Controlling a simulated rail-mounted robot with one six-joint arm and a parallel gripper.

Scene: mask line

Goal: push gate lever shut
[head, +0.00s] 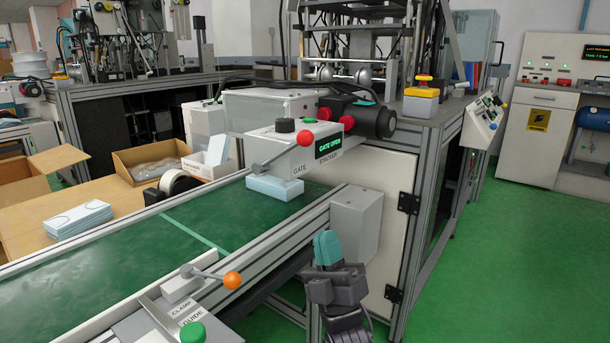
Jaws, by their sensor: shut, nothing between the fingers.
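The gate lever is a metal rod with a red ball knob (305,138), set on the front of a pale control box (272,146) labelled GATE and STACKER. The box's display (328,146) reads GATE OPEN in green. The rod slants from the red knob down to the left. My gripper (327,248) points up at the bottom centre, its teal fingertips together and empty. In the picture it is below and slightly right of the lever, clearly apart from it, near a grey box on the machine's side.
A second lever with an orange knob (232,281) stands on the near rail, by a CLAMP GUIDE label and a green button (192,333). A green conveyor belt (130,262) runs under the control box, with light-blue masks (274,187) on it. Green floor at right is clear.

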